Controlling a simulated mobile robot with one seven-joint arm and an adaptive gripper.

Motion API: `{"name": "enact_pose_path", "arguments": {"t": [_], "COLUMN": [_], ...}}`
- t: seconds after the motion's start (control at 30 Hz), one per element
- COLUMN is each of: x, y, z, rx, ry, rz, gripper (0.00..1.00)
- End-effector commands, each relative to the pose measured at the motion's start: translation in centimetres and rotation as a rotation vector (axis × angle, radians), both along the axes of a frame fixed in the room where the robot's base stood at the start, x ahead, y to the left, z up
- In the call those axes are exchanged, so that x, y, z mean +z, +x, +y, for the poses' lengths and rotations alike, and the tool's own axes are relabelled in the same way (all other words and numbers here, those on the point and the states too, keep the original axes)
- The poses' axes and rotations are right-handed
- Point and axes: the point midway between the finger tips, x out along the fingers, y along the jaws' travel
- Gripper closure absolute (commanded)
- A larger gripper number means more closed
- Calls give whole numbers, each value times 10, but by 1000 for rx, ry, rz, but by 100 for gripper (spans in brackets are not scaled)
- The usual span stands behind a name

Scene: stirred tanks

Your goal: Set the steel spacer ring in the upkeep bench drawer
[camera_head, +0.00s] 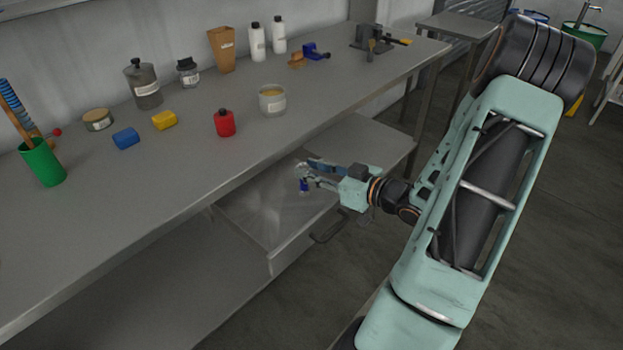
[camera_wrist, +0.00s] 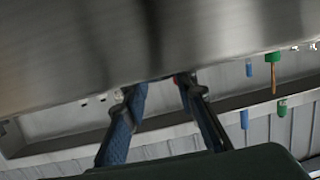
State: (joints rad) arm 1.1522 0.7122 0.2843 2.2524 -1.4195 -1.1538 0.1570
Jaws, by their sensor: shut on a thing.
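The upkeep bench drawer (camera_head: 272,262) is pulled out below the bench top, and its steel inside is open to view. My gripper (camera_head: 305,177) is over the drawer, near its inner end, with its fingers pointing left. A small, pale grey piece, the steel spacer ring (camera_head: 301,168), shows at the fingertips; its outline is too small to make out. In the wrist view my gripper (camera_wrist: 160,88) shows two blue fingers with a gap between them, and the ring is not clear there. I cannot tell how high the ring is above the drawer floor.
The bench top (camera_head: 190,170) lies above and left of the drawer. A red bottle (camera_head: 224,123) and a glass jar (camera_head: 271,101) stand near its front edge. A green cup (camera_head: 43,163) stands at the far left, and a dark fixture (camera_head: 374,40) at the far end.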

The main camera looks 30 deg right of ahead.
Motion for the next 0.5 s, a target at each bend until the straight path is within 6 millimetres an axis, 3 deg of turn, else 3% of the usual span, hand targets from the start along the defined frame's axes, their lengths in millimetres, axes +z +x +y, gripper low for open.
{"name": "enact_pose_path", "arguments": {"t": [0.03, 0.5], "x": [-7, -12], "y": [0, 0], "z": [0, 0], "rx": [0, 0], "ry": [0, 0], "rz": [-1, -1], "gripper": [95, 95]}}
